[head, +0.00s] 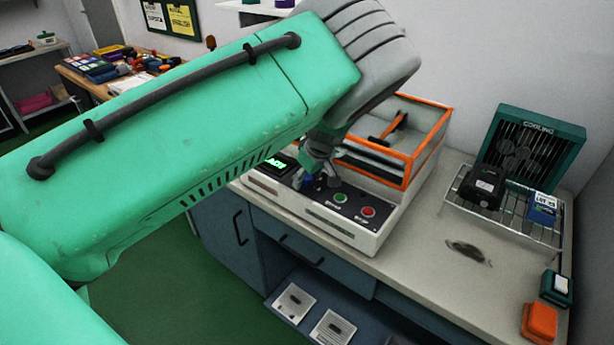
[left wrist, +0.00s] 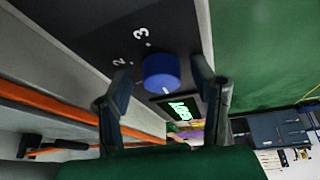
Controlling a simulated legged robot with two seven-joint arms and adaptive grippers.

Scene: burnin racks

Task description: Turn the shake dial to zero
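The shake dial (left wrist: 161,70) is a round blue knob on the dark front panel of a white shaker unit (head: 345,233). My left gripper (head: 316,182) is at the panel in the head view and hides most of the dial. In the left wrist view its open fingers (left wrist: 160,80) stand on either side of the dial with a gap at each side. I cannot tell how deep they reach. My right gripper is not in view.
A lit green display (head: 277,163) is left of the dial; green and red buttons (head: 368,212) are to its right. An orange-rimmed box (head: 430,135) stands behind the panel. A cooling rack (head: 500,215) with items and an orange block (head: 539,322) are on the bench at right.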

